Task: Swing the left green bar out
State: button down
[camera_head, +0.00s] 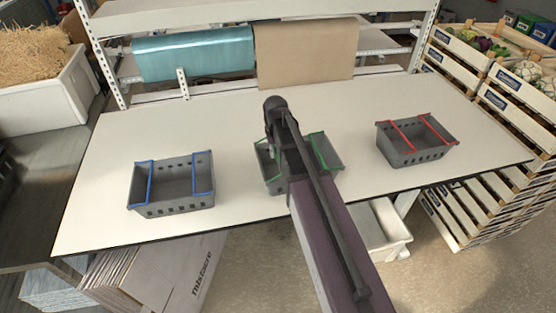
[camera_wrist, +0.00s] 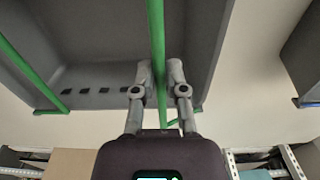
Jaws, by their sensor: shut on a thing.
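The grey crate with green bars (camera_head: 330,163) stands in the middle of the table, partly hidden by my arm in the head view. Its right green bar (camera_head: 318,151) shows beside my arm; this bar is at the left in the wrist view (camera_wrist: 28,72). The left green bar (camera_wrist: 157,40) runs down the middle of the wrist view, between the fingers of my gripper (camera_wrist: 160,78). My gripper is shut on this bar. The crate's grey inside and holed wall (camera_wrist: 95,88) show behind the fingers. In the head view my arm hides the gripper's fingertips.
A grey crate with blue bars (camera_head: 172,185) stands to the left, and one with red bars (camera_head: 417,142) to the right. The white table (camera_head: 100,185) is clear between the crates. Teal (camera_head: 195,52) and brown (camera_head: 306,53) rolls hang behind the table.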

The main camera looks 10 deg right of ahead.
jog(key=shift+a+r, duration=0.1)
jog(key=shift+r, duration=0.1)
jog(key=c, duration=1.4)
grip_release()
jog(key=shift+a+r+p, duration=0.25)
jog(key=shift+p, duration=0.25)
jog(key=shift+a+r, duration=0.15)
